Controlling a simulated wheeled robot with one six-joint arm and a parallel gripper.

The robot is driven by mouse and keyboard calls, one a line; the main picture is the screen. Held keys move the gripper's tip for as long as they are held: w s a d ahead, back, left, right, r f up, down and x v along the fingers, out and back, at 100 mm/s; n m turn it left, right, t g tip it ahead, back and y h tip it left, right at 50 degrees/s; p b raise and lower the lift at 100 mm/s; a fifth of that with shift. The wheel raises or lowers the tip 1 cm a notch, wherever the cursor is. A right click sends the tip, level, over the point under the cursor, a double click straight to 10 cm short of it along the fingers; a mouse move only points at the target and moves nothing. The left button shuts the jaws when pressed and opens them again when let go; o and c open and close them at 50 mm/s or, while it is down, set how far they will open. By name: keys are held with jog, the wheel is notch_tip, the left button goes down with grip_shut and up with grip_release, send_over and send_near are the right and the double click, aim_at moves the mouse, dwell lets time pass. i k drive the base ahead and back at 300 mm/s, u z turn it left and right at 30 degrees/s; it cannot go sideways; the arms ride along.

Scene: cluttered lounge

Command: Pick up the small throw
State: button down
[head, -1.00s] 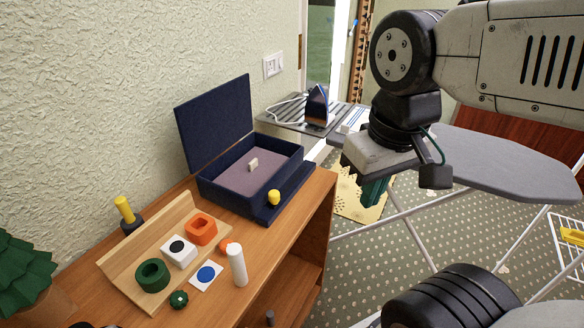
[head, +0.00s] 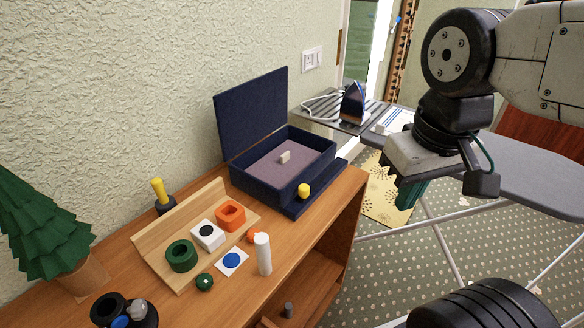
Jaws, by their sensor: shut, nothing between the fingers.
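I cannot make out with certainty a small throw in this view. A yellow patterned cloth or mat (head: 388,200) lies low behind my gripper, on or near the dotted floor; I cannot tell if it is the throw. My gripper (head: 408,195) has teal fingers pointing down. It hangs to the right of the wooden shelf unit, in front of the ironing board, and is shut and empty. The gripper hides part of the yellow cloth.
A wooden shelf unit (head: 347,200) stands along the wall, bearing an open navy box (head: 247,182), a wooden tray (head: 190,212) with colored pieces, and a paper tree (head: 35,225). An ironing board (head: 530,175) with a white leg frame and an iron (head: 352,103) stand behind. Dotted floor lies between.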

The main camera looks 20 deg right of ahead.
aim_at(277, 169)
jog(key=u, duration=3)
jog(key=k, duration=1.2)
jog(key=z, duration=2.2)
jog(key=i, duration=1)
